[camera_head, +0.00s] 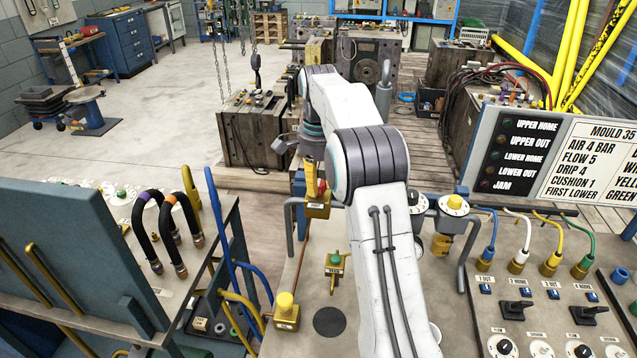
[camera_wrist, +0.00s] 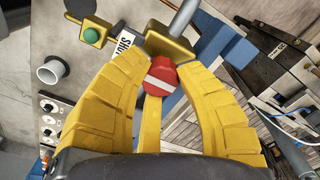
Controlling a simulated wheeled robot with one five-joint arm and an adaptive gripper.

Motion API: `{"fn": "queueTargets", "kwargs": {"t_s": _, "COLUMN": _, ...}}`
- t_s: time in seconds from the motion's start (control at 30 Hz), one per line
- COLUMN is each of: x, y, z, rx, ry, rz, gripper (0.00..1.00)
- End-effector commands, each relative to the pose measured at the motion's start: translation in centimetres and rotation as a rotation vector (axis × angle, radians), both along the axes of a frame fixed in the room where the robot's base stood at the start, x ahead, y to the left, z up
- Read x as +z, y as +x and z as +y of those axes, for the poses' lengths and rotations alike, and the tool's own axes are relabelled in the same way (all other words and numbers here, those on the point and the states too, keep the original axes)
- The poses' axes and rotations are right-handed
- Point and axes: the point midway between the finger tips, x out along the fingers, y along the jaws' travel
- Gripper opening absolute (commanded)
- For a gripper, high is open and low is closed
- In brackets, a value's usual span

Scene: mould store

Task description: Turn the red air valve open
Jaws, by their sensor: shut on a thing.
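The red air valve (camera_wrist: 161,79) is a small red knob with a white stripe. In the wrist view it sits between the yellow fingers of my gripper (camera_wrist: 163,72), which are closed on its sides. The stripe slants slightly down to the right. A yellow valve body (camera_wrist: 168,44) with a grey pipe lies just beyond it, beside a white label partly covered by a finger. In the head view my gripper (camera_head: 311,181) points down at the yellow valve block (camera_head: 317,208) on the bench; the knob is mostly hidden there.
A green button box (camera_head: 334,264) and a yellow-capped box (camera_head: 286,312) stand nearby on the bench. Grey gauges with a yellow knob (camera_head: 455,203) are to the right. A blue-grey panel (camera_head: 75,255) and hoses stand at left.

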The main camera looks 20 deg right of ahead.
Motion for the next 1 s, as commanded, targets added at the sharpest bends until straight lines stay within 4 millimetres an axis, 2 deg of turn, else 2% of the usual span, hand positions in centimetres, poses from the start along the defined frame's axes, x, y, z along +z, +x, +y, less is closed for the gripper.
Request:
{"fn": "queueTargets", "kwargs": {"t_s": 0.23, "x": -0.06, "y": -0.04, "z": 0.01, "rx": 0.025, "ry": 0.001, "rz": 0.004, "gripper": 0.00}}
{"fn": "queueTargets", "kwargs": {"t_s": 0.43, "x": 0.05, "y": -0.07, "z": 0.02, "rx": 0.124, "ry": 0.002, "rz": 0.007, "gripper": 0.00}}
{"fn": "queueTargets", "kwargs": {"t_s": 1.0, "x": -0.03, "y": -0.10, "z": 0.03, "rx": 0.648, "ry": 0.004, "rz": 0.007, "gripper": 0.00}}
